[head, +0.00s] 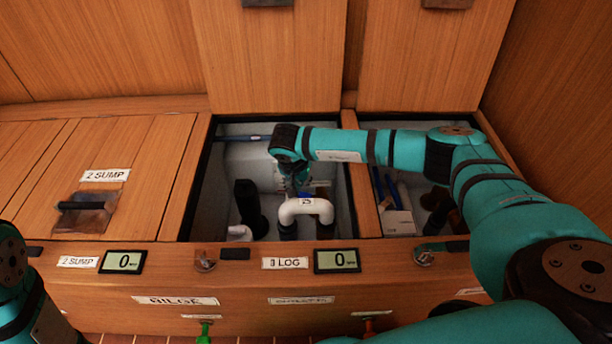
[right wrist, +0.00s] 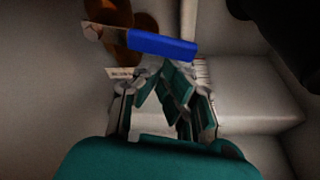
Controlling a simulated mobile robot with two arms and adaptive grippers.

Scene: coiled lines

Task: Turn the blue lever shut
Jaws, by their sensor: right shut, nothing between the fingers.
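The blue lever (right wrist: 162,46) shows in the right wrist view as a blue-sleeved handle on a bare metal strip. The strip runs left to a bronze-coloured valve body (right wrist: 120,18). My right gripper (right wrist: 168,75) is shut and empty. Its fingertips are just below the blue sleeve in that view; I cannot tell whether they touch it. In the head view my right gripper (head: 293,187) reaches down into the middle open locker, beside a white bent pipe (head: 305,207). The lever is mostly hidden there. My left gripper is out of view.
The locker's dark rim (head: 197,180) surrounds the gripper. A black upright hose (head: 250,207) stands to its left. Another open locker at right holds a white box (head: 398,222). A closed hatch (head: 130,210) lies at left. Raised lids (head: 270,60) stand behind.

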